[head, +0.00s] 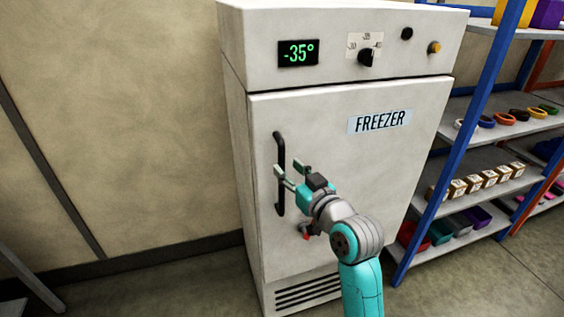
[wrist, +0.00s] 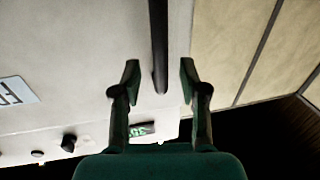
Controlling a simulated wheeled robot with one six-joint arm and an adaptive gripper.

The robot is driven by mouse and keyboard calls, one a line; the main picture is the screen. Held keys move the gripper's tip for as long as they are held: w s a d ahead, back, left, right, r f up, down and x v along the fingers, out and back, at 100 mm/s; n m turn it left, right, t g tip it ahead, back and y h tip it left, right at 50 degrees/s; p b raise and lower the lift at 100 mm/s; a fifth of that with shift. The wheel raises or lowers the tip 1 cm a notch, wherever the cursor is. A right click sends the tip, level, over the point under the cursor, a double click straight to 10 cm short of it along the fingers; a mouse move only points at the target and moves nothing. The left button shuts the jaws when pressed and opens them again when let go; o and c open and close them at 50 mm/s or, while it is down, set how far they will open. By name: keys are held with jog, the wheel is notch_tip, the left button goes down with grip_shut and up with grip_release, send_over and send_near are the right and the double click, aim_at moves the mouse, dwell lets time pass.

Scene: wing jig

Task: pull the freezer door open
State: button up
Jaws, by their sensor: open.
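The white freezer (head: 410,170) stands upright with its door (head: 360,220) shut. A black vertical bar handle (head: 279,150) is on the door's left side, and it also shows in the wrist view (wrist: 159,40). My gripper (head: 290,170) is in front of the door at the handle's middle height. In the wrist view my gripper (wrist: 159,75) is open, with the end of the handle bar between the two fingers in the picture. I cannot tell how deep the bar sits between them. A small red-tipped part (head: 306,234) shows low on the door, partly hidden by my arm.
A blue-framed shelf rack (head: 436,185) with rings, boxes and coloured bins stands close on the freezer's right. A beige wall (head: 130,110) is behind and to the left. The floor (head: 170,285) left of the freezer is mostly clear.

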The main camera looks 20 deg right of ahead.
aim_at(283, 164)
jog(key=shift+w+a, duration=0.2)
jog(key=shift+w, duration=0.85)
jog(key=shift+w+a, duration=0.2)
jog(key=shift+w, duration=0.8)
grip_shut()
